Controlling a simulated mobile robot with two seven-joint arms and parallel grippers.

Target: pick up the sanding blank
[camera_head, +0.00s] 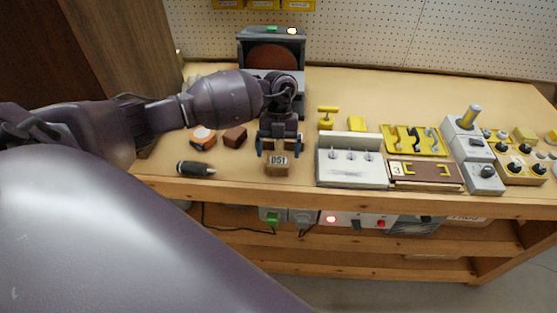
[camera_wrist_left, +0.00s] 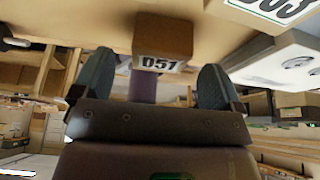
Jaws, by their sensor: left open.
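A small brown wooden block with a white "D51" label, apparently the sanding blank (camera_head: 276,170), stands near the bench's front edge. It also shows in the left wrist view, where the blank (camera_wrist_left: 165,38) is ahead of my fingers with its label facing the camera. My left gripper (camera_head: 279,147) is open over the block, with one finger to each side in the head view. In the left wrist view my left gripper (camera_wrist_left: 155,85) has a wide gap between its fingers, and I cannot tell whether they touch the block. My right gripper is in neither view.
A black-handled tool (camera_head: 195,168), a dark brown block (camera_head: 235,136) and an orange-and-white round item (camera_head: 202,137) lie to the left. A disc sander (camera_head: 272,57) stands behind. A grey fixture with pegs (camera_head: 350,175) stands close on the right, beside a brown tray (camera_head: 430,178).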

